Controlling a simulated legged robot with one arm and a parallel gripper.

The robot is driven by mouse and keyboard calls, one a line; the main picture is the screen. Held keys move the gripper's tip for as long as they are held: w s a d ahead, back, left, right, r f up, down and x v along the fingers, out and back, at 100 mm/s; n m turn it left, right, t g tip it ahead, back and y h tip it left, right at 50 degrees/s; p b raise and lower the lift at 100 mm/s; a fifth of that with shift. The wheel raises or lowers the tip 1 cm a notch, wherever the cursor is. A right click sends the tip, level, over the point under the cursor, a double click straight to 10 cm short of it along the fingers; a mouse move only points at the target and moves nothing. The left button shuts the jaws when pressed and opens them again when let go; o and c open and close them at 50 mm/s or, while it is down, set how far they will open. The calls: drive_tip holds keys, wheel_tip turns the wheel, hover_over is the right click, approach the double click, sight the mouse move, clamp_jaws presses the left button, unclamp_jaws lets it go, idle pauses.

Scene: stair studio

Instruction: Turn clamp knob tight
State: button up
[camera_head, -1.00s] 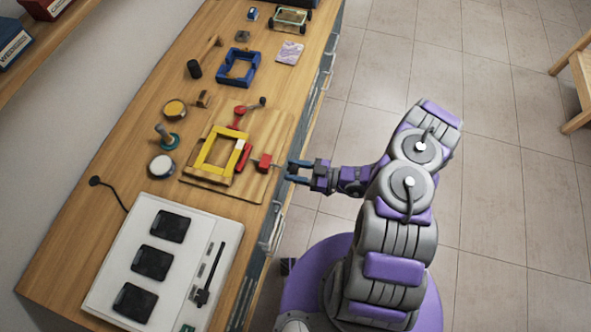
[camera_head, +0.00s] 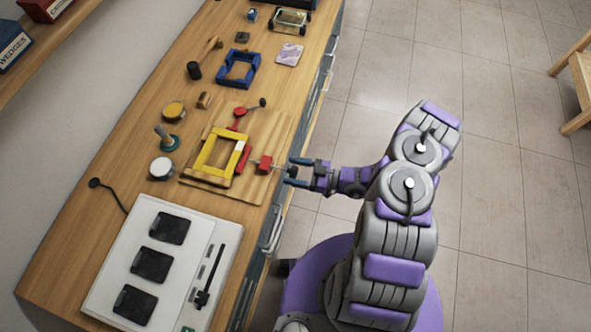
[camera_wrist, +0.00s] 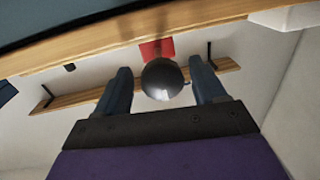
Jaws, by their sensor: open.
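The clamp has a red block (camera_head: 264,165) at the board's right edge, with a shaft running out to a dark round knob (camera_head: 292,171). In the wrist view the knob (camera_wrist: 163,79) is a dark ball in front of the red block (camera_wrist: 157,49). My gripper (camera_head: 296,171) is open, with its two blue-grey fingers on either side of the knob. In the wrist view a gap shows between the knob and each finger. A yellow frame (camera_head: 207,165) lies on the wooden board (camera_head: 253,190), left of the red block. A second red clamp (camera_head: 238,118) stands at its far corner.
A white panel with black pads (camera_head: 196,232) lies at the near end of the workbench (camera_head: 60,262). A blue frame (camera_head: 223,72), a mallet (camera_head: 194,70) and round tins (camera_head: 173,110) lie farther along. The tiled floor (camera_head: 500,180) to the right is mostly clear.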

drive_tip(key=shift+d, duration=0.1)
drive_tip(key=v, duration=0.7)
drive_tip(key=shift+d+p, duration=0.15)
drive_tip(key=shift+p, duration=0.3)
